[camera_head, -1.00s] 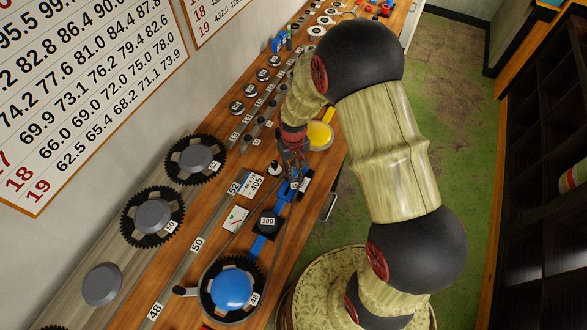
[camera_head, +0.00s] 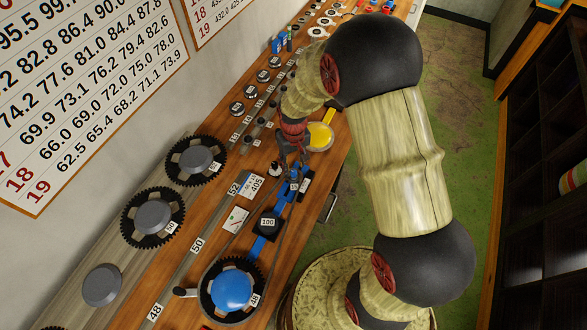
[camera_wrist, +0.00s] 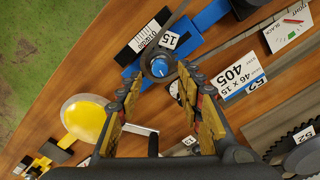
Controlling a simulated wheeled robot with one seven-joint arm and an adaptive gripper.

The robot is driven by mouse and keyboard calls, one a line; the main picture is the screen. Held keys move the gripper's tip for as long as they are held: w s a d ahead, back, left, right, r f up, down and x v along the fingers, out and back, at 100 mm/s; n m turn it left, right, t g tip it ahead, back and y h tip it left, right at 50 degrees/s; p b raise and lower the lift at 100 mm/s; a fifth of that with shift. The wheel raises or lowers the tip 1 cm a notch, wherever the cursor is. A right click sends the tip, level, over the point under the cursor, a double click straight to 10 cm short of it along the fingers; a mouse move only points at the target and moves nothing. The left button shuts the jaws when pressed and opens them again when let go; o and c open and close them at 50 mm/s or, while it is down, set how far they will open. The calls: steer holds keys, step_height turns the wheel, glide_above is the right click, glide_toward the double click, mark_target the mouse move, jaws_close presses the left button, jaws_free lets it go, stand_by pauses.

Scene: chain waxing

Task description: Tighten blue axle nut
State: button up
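The blue axle nut (camera_wrist: 159,68) is a small round blue knob with a pale centre, on the sprocket end beside a "15" label in the wrist view. It also shows small in the head view (camera_head: 294,174), just below my gripper (camera_head: 293,152). In the wrist view my gripper (camera_wrist: 160,77) is open, with its yellow-padded fingers apart on either side of the line to the nut. The nut lies just past the fingertips, and I see no contact. A chain (camera_wrist: 175,18) runs up from around the nut.
A blue bar (camera_head: 258,247) leads to a large blue-capped sprocket (camera_head: 232,290) labelled 48. A black "100" block (camera_head: 268,224) sits along it. A yellow disc (camera_wrist: 84,118) lies left of my gripper in the wrist view. A "405" card (camera_wrist: 240,75) lies to the right.

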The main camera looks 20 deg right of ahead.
mark_target(294, 172)
step_height(294, 172, up, 8)
stand_by(0.7)
steer(key=s+r+t+b, duration=0.2)
steer(key=s+r+b, duration=0.2)
steer(key=s+b, duration=0.4)
steer(key=s+r+m+t+b, duration=0.1)
steer(key=s+r+t+b, duration=0.2)
steer(key=s+b, duration=0.6)
steer(key=s+r, duration=0.1)
steer(key=s, duration=0.2)
steer(key=shift+s+d+r+t, duration=0.15)
steer(key=shift+s+r+t, duration=0.15)
steer(key=shift+r, duration=0.05)
